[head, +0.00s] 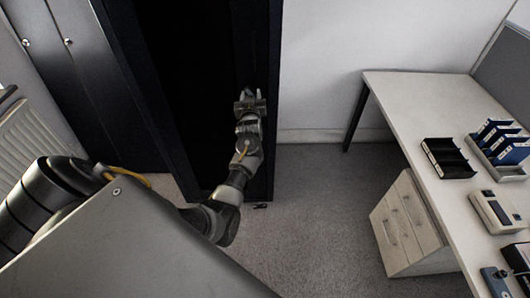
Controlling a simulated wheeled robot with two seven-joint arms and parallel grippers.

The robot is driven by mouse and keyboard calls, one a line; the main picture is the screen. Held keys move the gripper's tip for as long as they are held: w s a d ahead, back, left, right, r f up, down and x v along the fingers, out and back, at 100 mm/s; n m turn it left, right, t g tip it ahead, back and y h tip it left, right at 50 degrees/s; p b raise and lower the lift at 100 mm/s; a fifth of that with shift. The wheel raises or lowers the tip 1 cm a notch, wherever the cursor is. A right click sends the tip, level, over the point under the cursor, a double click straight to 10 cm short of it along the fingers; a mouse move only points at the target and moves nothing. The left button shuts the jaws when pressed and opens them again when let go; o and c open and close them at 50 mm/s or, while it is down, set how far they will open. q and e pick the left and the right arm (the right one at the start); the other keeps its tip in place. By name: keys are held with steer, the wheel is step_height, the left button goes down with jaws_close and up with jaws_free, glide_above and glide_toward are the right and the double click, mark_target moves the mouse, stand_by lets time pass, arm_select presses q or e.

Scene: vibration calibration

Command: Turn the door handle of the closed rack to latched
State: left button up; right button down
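The tall black rack (190,70) stands at the upper middle of the head view, and its front is very dark. My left gripper (249,98) is up against or just in front of the right part of the rack's front. A small part at its fingertips may be the door handle, but it is too dark and too covered by the gripper to make out its angle. I cannot tell whether the fingers touch or hold it. My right gripper is out of view.
Dark cabinets (75,90) and a white radiator (35,135) are at the left. At the right stands a desk (400,95) with a black tray (447,158), blue binders and devices, and a drawer unit (405,225) below.

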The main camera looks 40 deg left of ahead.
arm_select(q)
steer(key=s+d+f+m+b, duration=0.1)
steer(key=s+d+b, duration=0.2)
steer(key=s+d, duration=0.5)
steer(key=s+d+f+m+g+h+b, duration=0.1)
steer(key=d+f+m+h, duration=0.1)
steer(key=f, duration=1)
steer(key=s+d+f+m+g+h+b, duration=0.1)
steer(key=s+d+f+m+h+b, duration=0.1)
steer(key=f, duration=1)
steer(key=shift+d+f+m+h, duration=0.25)
steer(key=shift+d+m+h, duration=0.3)
steer(key=shift+d, duration=0.65)
steer(key=w+a+r+n+t+y+b, duration=0.1)
steer(key=w+a+r+n, duration=0.15)
steer(key=r, duration=0.45)
steer(key=w+a+r+n+t+y+b, duration=0.15)
steer(key=w+r, duration=0.25)
steer(key=r, duration=0.4)
steer(key=s+a+r+n+y, duration=0.1)
steer(key=s+a+r+n, duration=0.15)
steer(key=r, duration=0.25)
steer(key=s+a+r+n+y, duration=0.1)
steer(key=a+r+n+y, duration=0.1)
steer(key=r+n, duration=0.25)
steer(key=p+x, duration=0.1)
steer(key=x, duration=1)
steer(key=shift+f+m+p, duration=0.15)
steer(key=shift+m+p, duration=0.15)
steer(key=shift+m, duration=0.15)
